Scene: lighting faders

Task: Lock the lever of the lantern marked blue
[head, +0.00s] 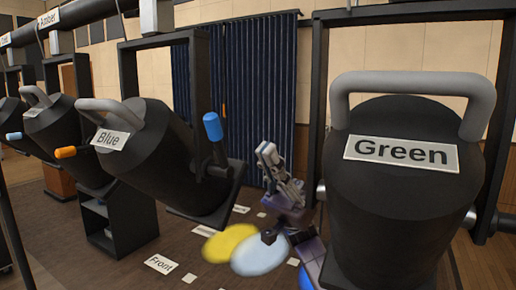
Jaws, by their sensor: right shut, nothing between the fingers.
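The black lantern marked Blue (155,165) hangs tilted in its yoke at the left of the head view, with a white label (110,139) and a grey top handle. Its lever has a blue grip (212,127) on the lantern's right side. The grip points up, leaning slightly left, above a dark pivot. My right gripper (266,150) is to the right of the lever and apart from it, in front of the curtain. It is shut and empty, with its fingers pointing up and left. My left gripper is out of view.
The lantern marked Green (395,200) fills the right side close by. More lanterns (60,135) hang at left, near an orange-gripped lever (66,152). Yellow (230,243) and pale blue (261,256) patches lie on the floor below. The gap between Blue and Green holds my right arm.

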